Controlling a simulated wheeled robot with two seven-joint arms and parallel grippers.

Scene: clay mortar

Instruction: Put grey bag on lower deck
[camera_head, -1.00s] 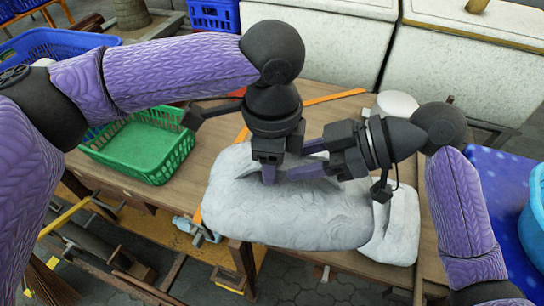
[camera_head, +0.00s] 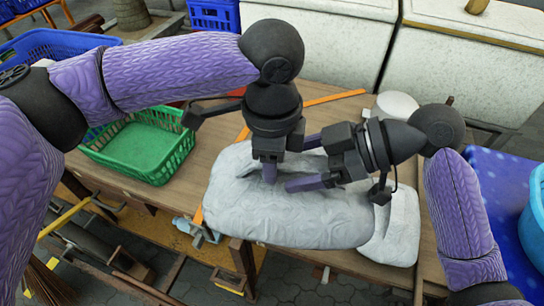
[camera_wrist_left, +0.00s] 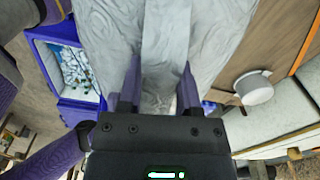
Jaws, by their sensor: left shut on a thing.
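A grey bag (camera_head: 290,215) lies on the wooden table top, its front edge at the table's front edge. My left gripper (camera_head: 269,173) points down into the bag's upper side and is shut on it. In the left wrist view a raised fold of the grey bag (camera_wrist_left: 165,45) runs between the fingers of my left gripper (camera_wrist_left: 160,88). My right gripper (camera_head: 300,164) reaches in from the right, its fingers spread apart above the bag. The lower deck (camera_head: 165,236) is a yellowish board under the table, partly hidden by the table top.
A second pale bag (camera_head: 397,232) lies at the right, partly beneath the grey one. A green basket (camera_head: 140,148) stands on the table at the left. A white pot (camera_head: 397,104) stands behind. A bottle (camera_head: 185,224) is on the lower deck.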

